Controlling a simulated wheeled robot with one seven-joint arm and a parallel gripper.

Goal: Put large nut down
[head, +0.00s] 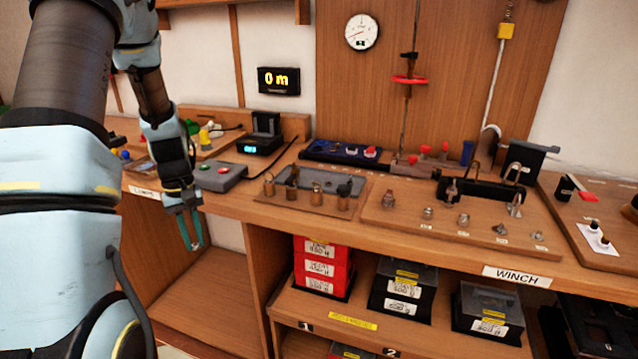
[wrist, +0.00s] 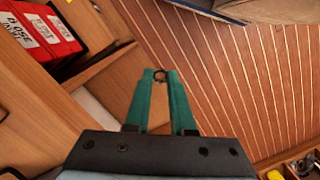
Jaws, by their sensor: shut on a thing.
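My gripper (head: 189,232) hangs in front of the bench's front edge at the left in the head view, pointing down, with teal fingers. The nut is in the air, over the floor and clear of the bench. In the head view the nut cannot be made out.
A grey button box (head: 217,177) is near my gripper. Red boxes (head: 322,268) and black boxes (head: 403,290) stand on the shelf below.

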